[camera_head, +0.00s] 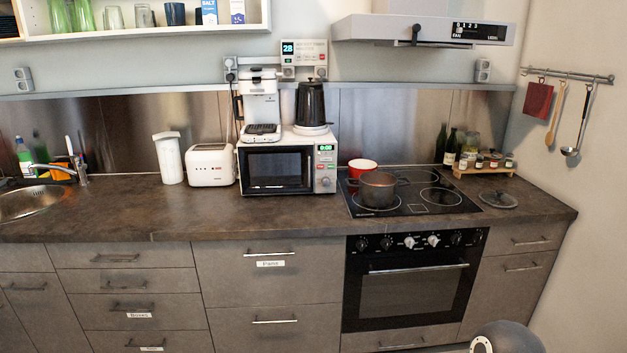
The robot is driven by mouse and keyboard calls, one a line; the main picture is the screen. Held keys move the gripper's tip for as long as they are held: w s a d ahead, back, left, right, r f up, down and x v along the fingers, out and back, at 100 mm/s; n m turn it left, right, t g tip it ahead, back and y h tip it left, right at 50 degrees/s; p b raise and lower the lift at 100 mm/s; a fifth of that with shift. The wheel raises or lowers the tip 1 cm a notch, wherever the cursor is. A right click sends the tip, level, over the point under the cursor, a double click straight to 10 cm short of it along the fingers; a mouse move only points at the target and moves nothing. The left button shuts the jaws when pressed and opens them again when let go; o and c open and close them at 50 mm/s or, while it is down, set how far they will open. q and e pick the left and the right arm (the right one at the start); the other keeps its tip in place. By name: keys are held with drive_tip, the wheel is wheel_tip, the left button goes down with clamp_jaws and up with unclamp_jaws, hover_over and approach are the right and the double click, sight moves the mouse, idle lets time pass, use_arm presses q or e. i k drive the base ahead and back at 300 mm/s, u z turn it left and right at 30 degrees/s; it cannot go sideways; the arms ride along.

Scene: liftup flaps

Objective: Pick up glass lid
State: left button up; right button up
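The glass lid (498,199) lies flat on the dark countertop, just right of the black cooktop. It is round and see-through with a dark knob on top, and nothing covers it. A dark grey pot (378,190) without a lid stands on the front left of the cooktop. Neither of my grippers shows in the head view, so their distance to the lid cannot be seen.
A red pot (362,168) stands behind the grey pot. A wooden rack with jars (485,164) and dark bottles (446,148) stand behind the lid. The counter (535,208) right of the lid is clear up to its edge. A range hood (424,31) hangs above.

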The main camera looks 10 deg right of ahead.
sight(499, 199)
drive_tip(key=u, duration=0.05)
drive_tip(key=i, duration=1.7)
drive_tip(key=z, duration=2.75)
drive_tip(key=i, duration=1.05)
drive_tip(key=u, duration=0.3)
